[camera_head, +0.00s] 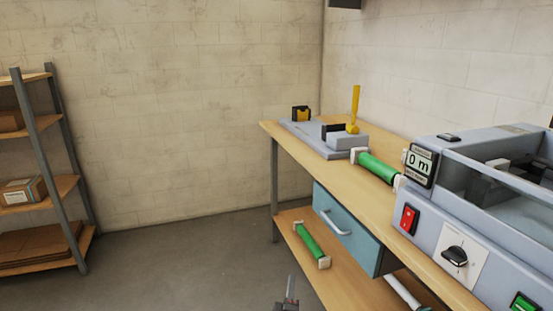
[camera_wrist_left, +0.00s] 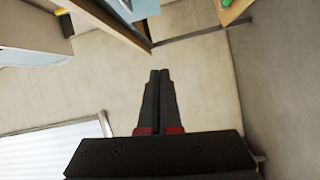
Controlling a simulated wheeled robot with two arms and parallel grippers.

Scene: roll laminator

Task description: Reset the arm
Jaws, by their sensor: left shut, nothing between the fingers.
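My left gripper (camera_head: 290,291) shows at the bottom edge of the head view, in front of the workbench's lower shelf and over the floor. In the left wrist view its two dark fingers (camera_wrist_left: 160,85) are together with nothing between them. It touches nothing that I can see. My right gripper is not in either view.
A wooden workbench (camera_head: 285,138) stands at the right with a laminator (camera_head: 440,225) reading "0 m", a green roll (camera_head: 377,167) and a blue drawer (camera_head: 340,225). Another green roll (camera_head: 311,243) lies on its lower shelf. A shelf rack (camera_head: 40,130) stands left. Floor between is clear.

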